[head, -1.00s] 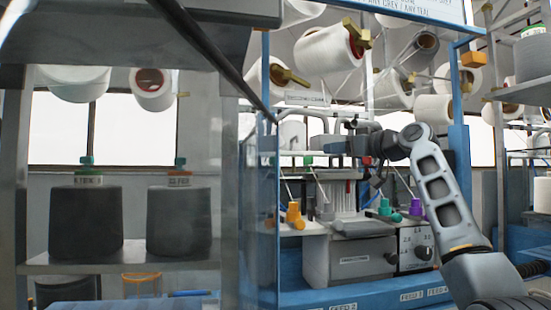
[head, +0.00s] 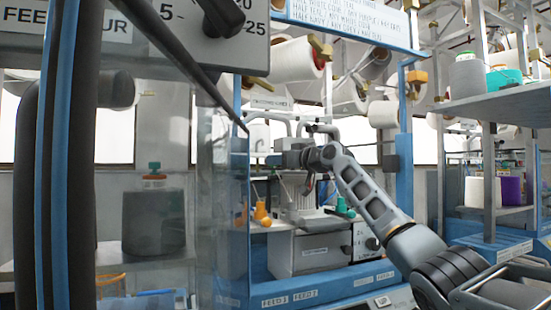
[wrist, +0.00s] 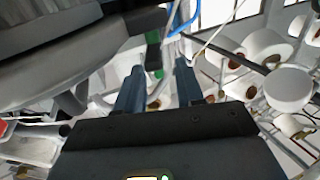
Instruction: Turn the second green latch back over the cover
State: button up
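My gripper (wrist: 160,66) shows in the wrist view with its two dark fingers apart. A dark bar with green parts, which looks like a green latch (wrist: 153,38), lies just beyond and between the fingertips; I cannot tell whether they touch it. A large grey rounded body (wrist: 60,62), perhaps part of the cover, is to the left. In the head view my gripper (head: 284,156) is at the knitting machine (head: 312,190) behind the blue frame. The latches there are too small or hidden behind my gripper, and I cannot make out the cover.
A clear panel (head: 215,210) and blue posts stand left of my arm. Orange (head: 261,214) and green (head: 343,208) pieces stand on the machine's front. White yarn cones (head: 290,62) hang above. A shelf (head: 500,100) with cones is at the right.

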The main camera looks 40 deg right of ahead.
jog(key=shift+w, duration=0.7)
jog(key=shift+c, duration=0.2)
grip_shut()
